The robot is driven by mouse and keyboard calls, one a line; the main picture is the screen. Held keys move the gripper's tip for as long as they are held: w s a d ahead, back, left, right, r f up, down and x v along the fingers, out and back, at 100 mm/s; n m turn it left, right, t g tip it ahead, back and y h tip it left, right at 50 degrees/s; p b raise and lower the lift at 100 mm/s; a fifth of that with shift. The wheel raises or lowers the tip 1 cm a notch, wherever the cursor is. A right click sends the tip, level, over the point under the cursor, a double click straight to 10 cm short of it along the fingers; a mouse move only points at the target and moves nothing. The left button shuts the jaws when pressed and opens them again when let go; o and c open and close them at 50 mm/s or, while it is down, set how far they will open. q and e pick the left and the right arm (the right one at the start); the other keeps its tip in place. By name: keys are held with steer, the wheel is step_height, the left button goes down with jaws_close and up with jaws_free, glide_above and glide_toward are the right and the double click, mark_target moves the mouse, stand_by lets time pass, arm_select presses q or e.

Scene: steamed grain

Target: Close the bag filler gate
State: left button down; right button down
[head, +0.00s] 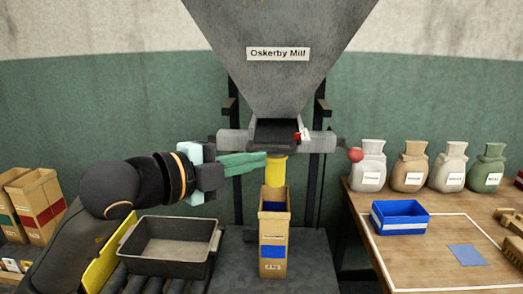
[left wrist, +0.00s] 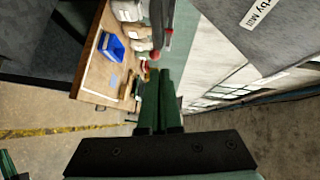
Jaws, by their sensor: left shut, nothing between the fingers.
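The bag filler has a grey hopper (head: 285,85) marked "Oskerby Mill", with a dark gate housing (head: 276,133) under it. A yellow spout (head: 277,171) hangs below, over an open brown paper bag (head: 273,245). A lever with a red ball knob (head: 355,155) sticks out at the right end of the grey crossbar (head: 234,139). My left gripper (head: 264,158) has green fingers, shut and empty, pointing right, with the tips in front of the spout's top. The shut fingers also show in the left wrist view (left wrist: 161,75). My right gripper is not in view.
A dark metal tray (head: 170,249) stands below my left arm. Brown boxes (head: 38,203) stand at the far left. On the wooden table (head: 400,265) at right are several sacks (head: 410,167), a blue bin (head: 400,215) and a blue card (head: 467,254).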

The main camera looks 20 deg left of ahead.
mark_target(276, 142)
arm_select(q)
steer(key=w, duration=0.2)
steer(key=w+f, duration=0.1)
steer(key=w, duration=0.2)
steer(key=shift+w+p, duration=0.1)
steer(key=shift+p, duration=0.2)
steer(key=shift+w, duration=0.15)
steer(key=shift+a, duration=0.1)
steer(key=w, duration=0.2)
steer(key=w+a, duration=0.1)
steer(key=w, duration=0.1)
steer(key=shift+w+a, duration=0.15)
steer(key=shift+a, duration=0.1)
